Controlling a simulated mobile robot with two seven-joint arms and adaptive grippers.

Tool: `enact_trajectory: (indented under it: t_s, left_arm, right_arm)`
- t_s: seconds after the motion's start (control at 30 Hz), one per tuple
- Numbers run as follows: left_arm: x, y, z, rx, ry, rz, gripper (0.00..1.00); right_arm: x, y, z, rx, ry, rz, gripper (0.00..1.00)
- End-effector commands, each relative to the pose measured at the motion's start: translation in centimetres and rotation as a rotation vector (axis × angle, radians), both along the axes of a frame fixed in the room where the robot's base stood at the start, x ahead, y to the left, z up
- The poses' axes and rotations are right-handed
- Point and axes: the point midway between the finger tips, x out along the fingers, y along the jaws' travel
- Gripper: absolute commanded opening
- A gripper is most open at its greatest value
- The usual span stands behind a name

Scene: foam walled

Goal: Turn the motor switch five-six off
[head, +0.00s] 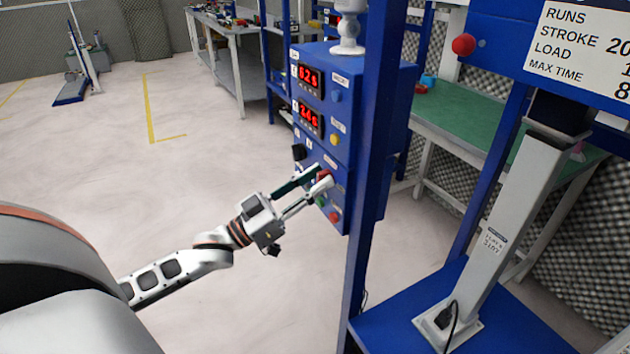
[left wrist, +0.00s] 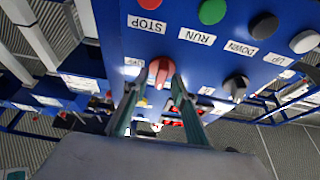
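The blue control panel (head: 313,180) stands on a post in the head view. Its red rotary switch (left wrist: 160,72) sits low in the middle of the left wrist view, with a small label beside it that seems to read OFF. My left gripper (left wrist: 158,85) reaches the panel with its fingers on either side of this switch, a little apart from each other. It also shows in the head view (head: 324,176), where the fingers partly hide the switch. Whether the fingertips touch the switch is unclear. My right gripper is not in view.
A black knob (left wrist: 236,86) is beside the red switch. A red STOP button (left wrist: 150,4), a green RUN button (left wrist: 212,11) and DOWN and UP buttons line the panel. A blue frame post (head: 372,170) stands close to the right. Open floor (head: 150,190) lies left.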

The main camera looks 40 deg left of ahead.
Motion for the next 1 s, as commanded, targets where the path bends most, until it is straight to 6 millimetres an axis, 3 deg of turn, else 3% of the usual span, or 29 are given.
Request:
enact_trajectory:
  t_s: [0.17,0.27,0.67,1.0]
  left_arm:
    - [-0.01,0.01,-0.02,0.000,0.000,0.000,0.24]
    - [-0.01,0.01,-0.02,0.000,0.000,0.000,0.00]
    - [-0.03,0.02,0.03,0.027,-0.012,0.000,0.00]
    - [-0.03,-0.03,0.19,0.221,-0.093,-0.001,0.00]
  right_arm:
    - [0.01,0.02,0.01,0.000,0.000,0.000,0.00]
    - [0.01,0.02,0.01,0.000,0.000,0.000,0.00]
    - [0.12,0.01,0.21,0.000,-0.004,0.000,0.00]
    - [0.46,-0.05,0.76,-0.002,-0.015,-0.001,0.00]
